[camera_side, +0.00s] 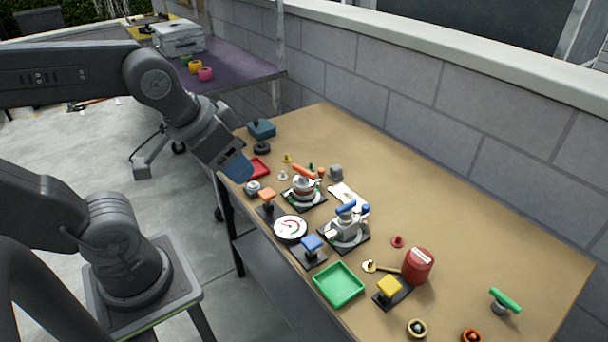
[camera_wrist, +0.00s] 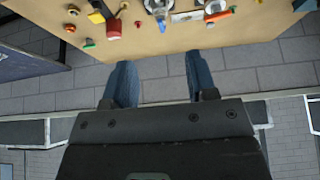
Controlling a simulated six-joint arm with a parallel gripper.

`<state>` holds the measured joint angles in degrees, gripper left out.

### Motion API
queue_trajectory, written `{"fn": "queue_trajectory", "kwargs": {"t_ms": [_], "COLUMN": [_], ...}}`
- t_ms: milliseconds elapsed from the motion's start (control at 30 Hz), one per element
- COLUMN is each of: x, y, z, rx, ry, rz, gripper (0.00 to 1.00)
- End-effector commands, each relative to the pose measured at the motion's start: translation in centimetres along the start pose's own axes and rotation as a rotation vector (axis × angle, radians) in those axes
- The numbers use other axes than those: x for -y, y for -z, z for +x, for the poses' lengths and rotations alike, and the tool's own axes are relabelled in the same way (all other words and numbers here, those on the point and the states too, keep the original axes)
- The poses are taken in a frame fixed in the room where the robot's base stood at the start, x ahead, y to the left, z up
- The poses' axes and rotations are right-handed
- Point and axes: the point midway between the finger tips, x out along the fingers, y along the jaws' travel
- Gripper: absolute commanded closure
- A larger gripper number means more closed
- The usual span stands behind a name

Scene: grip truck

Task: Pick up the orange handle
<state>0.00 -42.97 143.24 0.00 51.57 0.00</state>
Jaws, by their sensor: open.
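An orange handle (camera_side: 303,171) sits on top of a round metal valve-like fitting (camera_side: 302,187) on a dark square base in the side view. A second orange piece, a small T-shaped knob (camera_side: 267,194), stands on a black plate in front and left of it. In the wrist view an orange handle (camera_wrist: 218,15) shows near the top edge. My gripper (camera_side: 240,170) is over the table's left end, left of the orange handle and apart from it. In the wrist view my gripper's (camera_wrist: 162,76) two blue fingers are spread with nothing between them.
On the wooden table (camera_side: 440,220) are a blue-handled fitting (camera_side: 346,224), a white gauge (camera_side: 290,228), a blue knob (camera_side: 312,243), a green tray (camera_side: 338,286), a red can (camera_side: 417,265) and a green handle (camera_side: 505,299). A block wall (camera_side: 440,90) runs behind. The table's back is clear.

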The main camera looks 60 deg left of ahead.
Motion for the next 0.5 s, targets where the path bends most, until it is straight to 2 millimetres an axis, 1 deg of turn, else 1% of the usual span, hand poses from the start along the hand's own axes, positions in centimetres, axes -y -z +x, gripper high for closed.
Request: {"fn": "queue_trajectory", "kwargs": {"t_ms": [33, 67, 100, 333, 433, 500], "x": [0.0, 0.0, 0.0, 0.1, 0.4, 0.9], "y": [0.0, 0.0, 0.0, 0.2, 1.3, 2.8], "z": [0.0, 0.0, 0.0, 0.0, 0.2, 0.6], "rx": [0.0, 0.0, 0.0, 0.004, 0.026, 0.055], "ry": [0.0, 0.0, 0.0, 0.002, 0.01, 0.022], "rz": [0.0, 0.0, 0.0, -0.013, -0.085, -0.185], "gripper": [0.43, 0.4, 0.39, 0.39, 0.39, 0.39]}}
